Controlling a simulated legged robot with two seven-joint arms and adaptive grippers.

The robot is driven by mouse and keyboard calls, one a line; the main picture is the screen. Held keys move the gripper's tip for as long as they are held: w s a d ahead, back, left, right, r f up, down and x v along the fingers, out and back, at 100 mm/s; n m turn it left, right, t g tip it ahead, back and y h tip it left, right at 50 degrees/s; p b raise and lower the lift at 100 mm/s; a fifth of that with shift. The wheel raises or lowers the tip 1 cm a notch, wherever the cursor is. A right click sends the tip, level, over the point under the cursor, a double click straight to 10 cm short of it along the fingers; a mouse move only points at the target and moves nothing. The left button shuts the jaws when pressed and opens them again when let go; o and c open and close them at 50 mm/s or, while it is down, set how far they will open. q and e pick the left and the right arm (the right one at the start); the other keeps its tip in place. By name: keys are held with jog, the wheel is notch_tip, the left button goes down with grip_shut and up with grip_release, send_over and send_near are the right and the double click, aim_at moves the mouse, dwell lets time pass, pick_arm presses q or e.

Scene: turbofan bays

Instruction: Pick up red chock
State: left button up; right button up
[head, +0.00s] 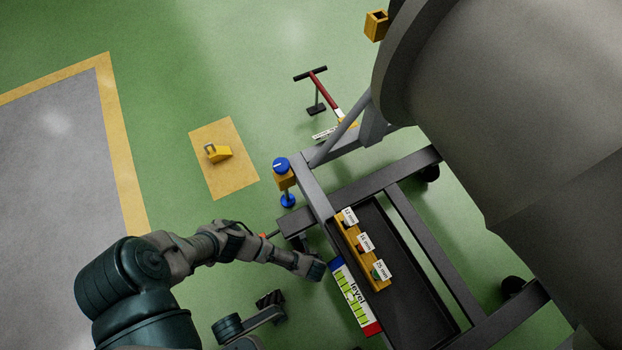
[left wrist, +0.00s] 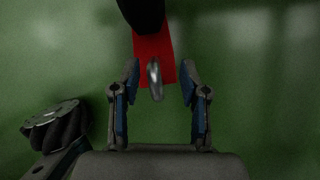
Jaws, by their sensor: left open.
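In the left wrist view the red chock (left wrist: 149,48) is a flat-looking red block with a grey metal loop handle (left wrist: 154,76) at its near end. A dark rounded part (left wrist: 143,10) covers its far end. My left gripper (left wrist: 160,70) is open, with one finger on each side of the handle and a gap on both sides; no contact shows. In the head view my left gripper (head: 314,268) is at the near side of the engine stand, and the red chock is not clearly visible there. My right gripper is in neither view.
The engine stand (head: 420,225) has dark casters and carries a yellow rack (head: 352,241) of labelled pieces. A blue-and-yellow post (head: 284,182) stands at its corner. A yellow chock (head: 217,153) sits on a yellow mat (head: 228,182).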

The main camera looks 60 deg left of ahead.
pick_arm(q)
jog(key=f+b, duration=0.1)
jog(key=a+f+b, duration=0.1)
jog(key=f, duration=0.1)
jog(key=s+f, duration=0.1)
jog(key=shift+a+f+b, duration=0.15)
jog(key=shift+a+b, duration=0.2)
jog(key=shift+b, duration=0.05)
jog(key=shift+w+a+f, duration=0.1)
jog(key=shift+w+f, duration=0.05)
jog(key=shift+f, duration=0.1)
jog(key=shift+w+r, duration=0.2)
jog(key=shift+w, duration=0.1)
grip_shut()
